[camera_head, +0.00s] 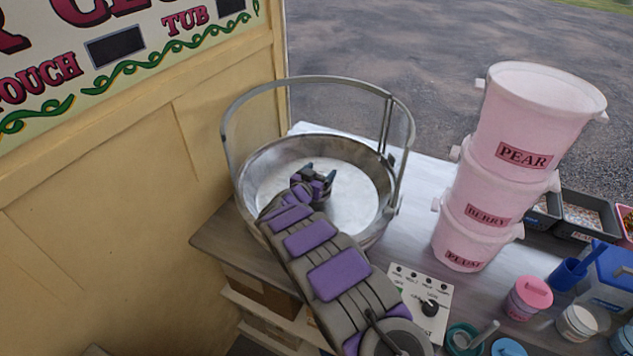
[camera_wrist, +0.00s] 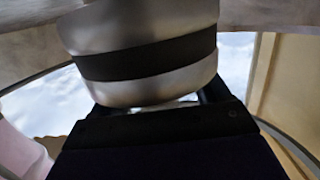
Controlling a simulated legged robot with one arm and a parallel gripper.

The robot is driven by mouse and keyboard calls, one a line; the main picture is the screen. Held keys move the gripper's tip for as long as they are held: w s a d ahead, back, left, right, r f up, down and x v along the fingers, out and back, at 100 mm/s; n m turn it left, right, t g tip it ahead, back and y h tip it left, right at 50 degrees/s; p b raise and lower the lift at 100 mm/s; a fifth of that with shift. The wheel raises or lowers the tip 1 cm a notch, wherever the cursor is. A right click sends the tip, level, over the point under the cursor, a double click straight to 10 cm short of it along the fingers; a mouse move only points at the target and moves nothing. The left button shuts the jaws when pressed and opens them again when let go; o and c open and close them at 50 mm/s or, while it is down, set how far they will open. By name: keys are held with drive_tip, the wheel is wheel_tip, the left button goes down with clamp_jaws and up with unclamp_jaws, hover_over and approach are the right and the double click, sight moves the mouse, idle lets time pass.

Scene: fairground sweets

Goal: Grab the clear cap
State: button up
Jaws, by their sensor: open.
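My gripper (camera_head: 318,174) is open inside a round metal pan (camera_head: 262,168) on the counter. In the wrist view its dark fingers (camera_wrist: 160,98) reach forward on either side of the lower part of a silvery cylinder with a black band (camera_wrist: 145,58). The cylinder is very close, and I cannot tell whether the fingers touch it. In the head view my gripper and arm hide it. I cannot make out a separate clear cap for certain. A see-through guard with a grey metal rim (camera_head: 300,80) stands around the pan.
A stack of pink buckets (camera_head: 508,150) stands right of the pan. A control panel (camera_head: 425,300) with a black knob lies in front. Pink-lidded jars (camera_head: 533,292), cups and trays crowd the right side. A yellow wall (camera_head: 120,210) closes the left.

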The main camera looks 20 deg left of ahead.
drive_tip(key=c, duration=0.9)
drive_tip(key=shift+d+f, duration=0.1)
drive_tip(key=shift+c, duration=1.2)
drive_tip(key=shift+f, duration=0.1)
